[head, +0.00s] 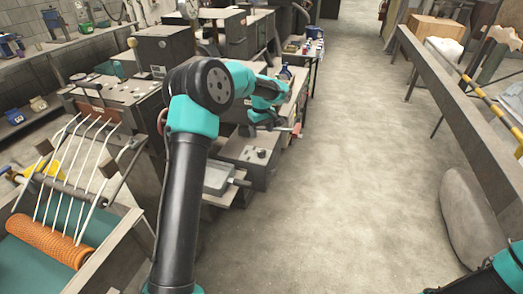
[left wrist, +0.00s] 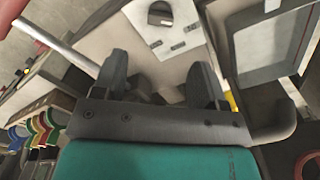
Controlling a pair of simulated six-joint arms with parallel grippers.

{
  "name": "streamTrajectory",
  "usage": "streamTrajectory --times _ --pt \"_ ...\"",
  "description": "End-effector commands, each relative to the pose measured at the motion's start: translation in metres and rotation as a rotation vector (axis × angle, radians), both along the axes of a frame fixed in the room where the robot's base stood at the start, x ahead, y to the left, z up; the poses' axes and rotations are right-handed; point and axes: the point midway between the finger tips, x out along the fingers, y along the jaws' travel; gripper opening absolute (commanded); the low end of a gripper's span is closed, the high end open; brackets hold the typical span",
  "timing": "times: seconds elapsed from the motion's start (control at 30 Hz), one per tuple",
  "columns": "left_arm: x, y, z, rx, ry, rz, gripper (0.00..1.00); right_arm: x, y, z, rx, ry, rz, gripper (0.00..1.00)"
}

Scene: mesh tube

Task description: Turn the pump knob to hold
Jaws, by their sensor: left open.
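In the left wrist view a dark round knob (left wrist: 160,14) sits on a pale plate (left wrist: 172,40), beyond my fingers. It looks like the pump knob, but I see no readable marks for its setting. My left gripper (left wrist: 161,75) is open, with its two dark fingers apart and nothing clearly held between them. The knob is ahead of the fingertips and apart from them. In the head view my left gripper (head: 272,118) is small and partly hidden by its own arm, over the bench side. My right gripper is out of view.
A metal rod (left wrist: 55,40) passes close to the left finger in the wrist view. A grey control box (head: 250,158) stands below my left arm. An orange roller (head: 48,240) is at the lower left. The floor (head: 370,170) right of the benches is clear.

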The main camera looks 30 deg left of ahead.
Motion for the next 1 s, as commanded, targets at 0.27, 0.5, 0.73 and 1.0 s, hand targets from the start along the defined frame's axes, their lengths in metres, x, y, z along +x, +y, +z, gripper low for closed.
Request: streamTrajectory --times 0.27,0.5,0.73,1.0 --pt "-0.001 -0.001 -0.050 -0.001 0.004 0.000 0.66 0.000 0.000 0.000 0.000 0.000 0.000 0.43" --pt "-0.001 0.000 -0.087 -0.001 0.003 0.001 0.66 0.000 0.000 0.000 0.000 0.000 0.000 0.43" --pt "0.000 0.000 -0.102 -0.001 0.002 0.000 0.66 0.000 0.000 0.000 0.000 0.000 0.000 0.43" --pt "0.000 0.000 -0.103 -0.001 0.000 0.000 0.66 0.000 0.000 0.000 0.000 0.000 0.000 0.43"
